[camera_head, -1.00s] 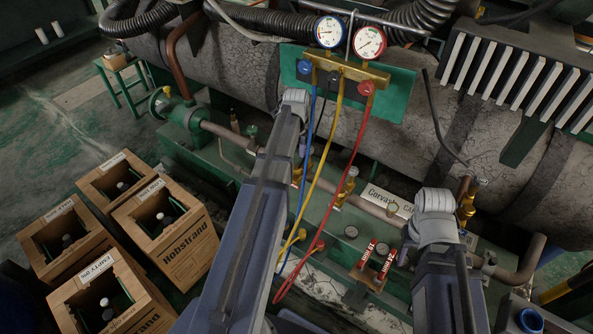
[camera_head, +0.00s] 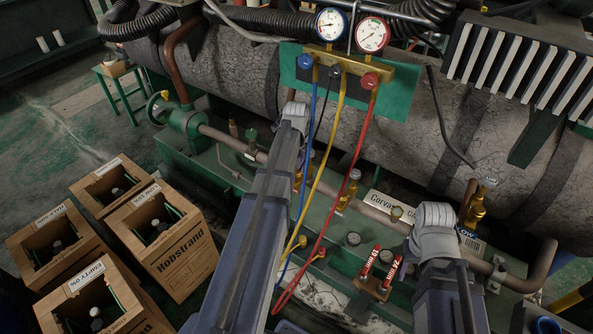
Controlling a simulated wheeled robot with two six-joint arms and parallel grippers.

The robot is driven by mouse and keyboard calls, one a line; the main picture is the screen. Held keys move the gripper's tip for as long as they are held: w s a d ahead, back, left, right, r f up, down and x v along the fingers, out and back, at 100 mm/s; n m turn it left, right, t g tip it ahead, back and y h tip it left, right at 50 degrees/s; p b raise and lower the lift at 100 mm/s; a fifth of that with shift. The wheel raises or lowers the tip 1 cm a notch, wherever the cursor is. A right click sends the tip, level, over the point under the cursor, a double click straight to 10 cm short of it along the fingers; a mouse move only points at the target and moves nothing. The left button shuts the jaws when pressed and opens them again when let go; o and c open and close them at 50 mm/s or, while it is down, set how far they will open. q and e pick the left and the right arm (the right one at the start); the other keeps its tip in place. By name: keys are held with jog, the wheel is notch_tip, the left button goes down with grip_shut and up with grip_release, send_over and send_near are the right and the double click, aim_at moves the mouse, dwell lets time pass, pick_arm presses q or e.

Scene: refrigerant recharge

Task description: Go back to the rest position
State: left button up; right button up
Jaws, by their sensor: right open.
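My left arm (camera_head: 262,205) comes up from the bottom, left of centre. Its grey joint (camera_head: 295,115) is in front of the large cracked grey tank. My right arm (camera_head: 445,285) comes up at lower right, with its grey joint (camera_head: 435,217) in front of the pipework. Both grippers are hidden beyond the arms, so I see no fingers and nothing held. The gauge manifold (camera_head: 347,65) hangs upright on a green plate, with blue, yellow and red hoses looping down between my arms.
Two red-labelled cylinders (camera_head: 369,262) stand in a small holder left of my right arm. Brass valves (camera_head: 475,208) and pipes (camera_head: 375,208) run along the tank (camera_head: 400,140). The floor at far left is open.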

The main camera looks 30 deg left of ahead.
pick_arm(q)
grip_shut()
dwell(0.3)
dwell(1.1)
